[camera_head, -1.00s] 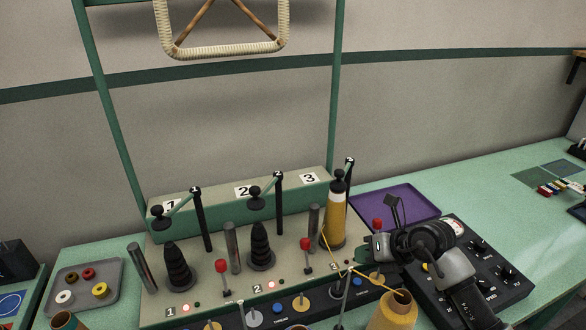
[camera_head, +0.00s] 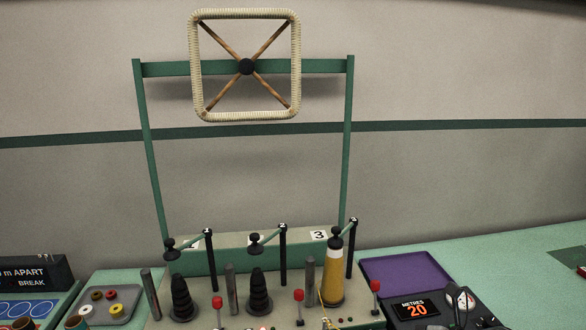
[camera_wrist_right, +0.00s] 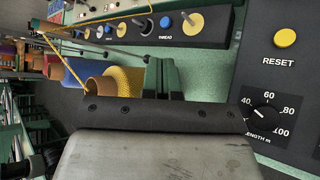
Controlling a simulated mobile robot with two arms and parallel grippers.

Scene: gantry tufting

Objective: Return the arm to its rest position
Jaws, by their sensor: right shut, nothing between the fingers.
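My right gripper (camera_wrist_right: 165,78) shows in the right wrist view with its fingers together and nothing between them. It hangs over the front of the tufting station, beside a yellow yarn cone (camera_wrist_right: 118,82). A yellow thread (camera_wrist_right: 65,62) runs from that cone toward the upper left. The right arm is out of the head view, and my left gripper is in neither view. In the head view, a yellow-wound cone (camera_head: 332,284) stands at position 3.
A control panel with a metres display reading 20 (camera_head: 416,308) stands at the right. A purple tray (camera_head: 405,272) lies behind it. A grey tray (camera_head: 118,310) with small rings is at the left. A square frame (camera_head: 295,65) hangs above. Blue and orange cones sit near the gripper.

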